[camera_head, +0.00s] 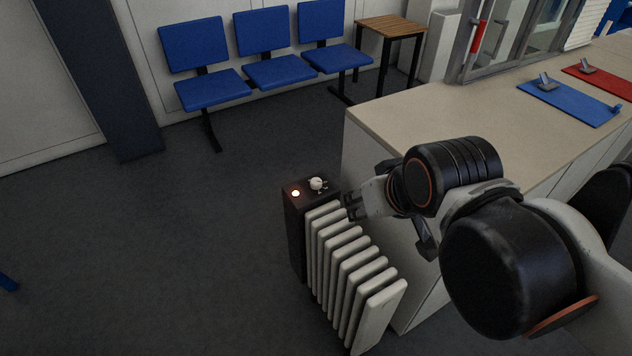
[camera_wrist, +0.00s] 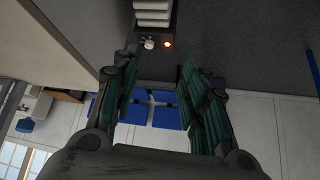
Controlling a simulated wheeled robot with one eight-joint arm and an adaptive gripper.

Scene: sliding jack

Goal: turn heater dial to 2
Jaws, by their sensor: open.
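The heater (camera_head: 350,270) stands on the floor beside the counter, with a dark control box and white fins. My gripper (camera_head: 352,206) is just to the right of the dial, near the box edge, apart from the dial. In the wrist view the dial (camera_wrist: 149,44) and the light (camera_wrist: 168,44) show beyond the fingers. My gripper (camera_wrist: 158,70) is open and empty there. The dial's markings are too small to read.
The beige counter (camera_head: 430,115) stands close at the right of the heater. Several blue chairs (camera_head: 280,72) and a small wooden table (camera_head: 392,27) line the back wall. A blue mat (camera_head: 570,103) lies on the counter. The floor left of the heater is clear.

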